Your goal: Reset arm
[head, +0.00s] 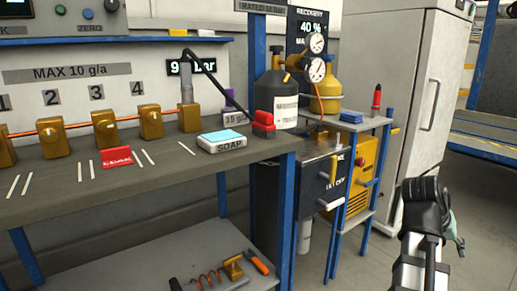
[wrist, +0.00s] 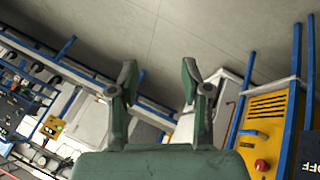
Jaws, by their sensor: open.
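My gripper (wrist: 159,78) shows in the wrist view with its two green fingers spread wide apart and nothing between them. In the head view my arm is at the lower right, in front of the grey floor and clear of the workbench. Only a small green part of my gripper (head: 457,236) shows there, behind the dark arm link, so its fingertips are hidden in that view. It touches nothing that I can see.
Gas cylinders (head: 276,92) and a yellow machine (head: 362,168) stand mid-picture. A white cabinet (head: 415,90) stands behind my arm. The floor at right is clear.

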